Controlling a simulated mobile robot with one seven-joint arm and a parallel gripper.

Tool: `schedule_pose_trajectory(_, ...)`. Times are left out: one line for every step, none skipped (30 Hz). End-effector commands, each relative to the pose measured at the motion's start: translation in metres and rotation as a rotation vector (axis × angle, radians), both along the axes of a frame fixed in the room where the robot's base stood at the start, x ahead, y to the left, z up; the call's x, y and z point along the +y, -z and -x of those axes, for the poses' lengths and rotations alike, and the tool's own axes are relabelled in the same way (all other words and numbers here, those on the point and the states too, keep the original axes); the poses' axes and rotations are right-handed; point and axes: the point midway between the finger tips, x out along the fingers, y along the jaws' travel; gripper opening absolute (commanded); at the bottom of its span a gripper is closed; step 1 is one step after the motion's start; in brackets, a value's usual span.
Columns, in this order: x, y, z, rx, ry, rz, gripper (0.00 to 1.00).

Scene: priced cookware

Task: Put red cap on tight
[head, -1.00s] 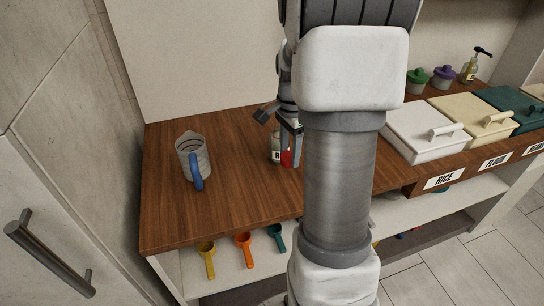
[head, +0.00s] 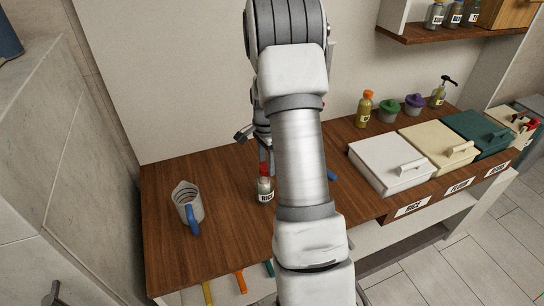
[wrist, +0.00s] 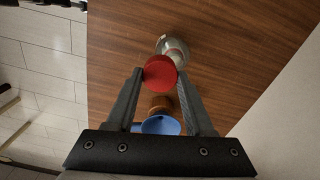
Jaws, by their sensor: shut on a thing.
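The red cap (wrist: 160,72) is between my gripper's fingertips in the wrist view, and my gripper (wrist: 158,76) is shut on it. In the head view the red cap (head: 264,170) shows at the top of a small clear jar (head: 265,190) with a dark-lettered label. The jar stands upright on the wooden counter; its glass (wrist: 172,44) shows just past the cap in the wrist view. I cannot tell whether the cap is seated on the jar or just above it. My arm hides part of the gripper in the head view.
A measuring jug (head: 187,203) with a blue handle stands left of the jar. A blue thing (wrist: 160,124) and a brown thing (wrist: 160,104) lie beneath my gripper. Lidded bins (head: 390,168) stand to the right. The counter between jug and jar is clear.

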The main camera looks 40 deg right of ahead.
Motion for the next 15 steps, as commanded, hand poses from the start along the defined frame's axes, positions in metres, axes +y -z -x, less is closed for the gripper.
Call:
schedule_pose_trajectory(0.001,-0.011,-0.004,0.002,-0.002,-0.002,0.00)
schedule_pose_trajectory(0.001,-0.011,-0.006,0.002,-0.002,-0.002,0.00)
schedule_pose_trajectory(0.001,-0.012,-0.009,0.001,-0.002,-0.002,0.00)
schedule_pose_trajectory(0.001,-0.012,-0.010,0.001,-0.003,-0.003,0.00)
schedule_pose_trajectory(0.002,-0.013,-0.012,0.001,-0.003,-0.003,0.00)
schedule_pose_trajectory(0.002,-0.013,-0.014,0.000,-0.003,-0.003,0.00)
schedule_pose_trajectory(0.002,-0.013,-0.015,0.001,-0.003,-0.003,0.00)
schedule_pose_trajectory(0.002,-0.013,-0.016,0.000,-0.003,-0.004,0.00)
schedule_pose_trajectory(0.002,-0.013,-0.018,-0.001,-0.003,-0.003,0.00)
schedule_pose_trajectory(0.002,-0.012,-0.019,-0.001,-0.003,-0.003,0.00)
schedule_pose_trajectory(0.002,-0.012,-0.019,-0.002,-0.003,-0.004,0.00)
schedule_pose_trajectory(0.003,-0.011,-0.020,-0.002,-0.003,-0.004,0.00)
schedule_pose_trajectory(0.003,-0.011,-0.020,-0.002,-0.003,-0.004,0.00)
schedule_pose_trajectory(0.003,-0.011,-0.021,-0.002,-0.003,-0.004,0.00)
schedule_pose_trajectory(0.003,-0.010,-0.021,-0.002,-0.003,-0.004,0.00)
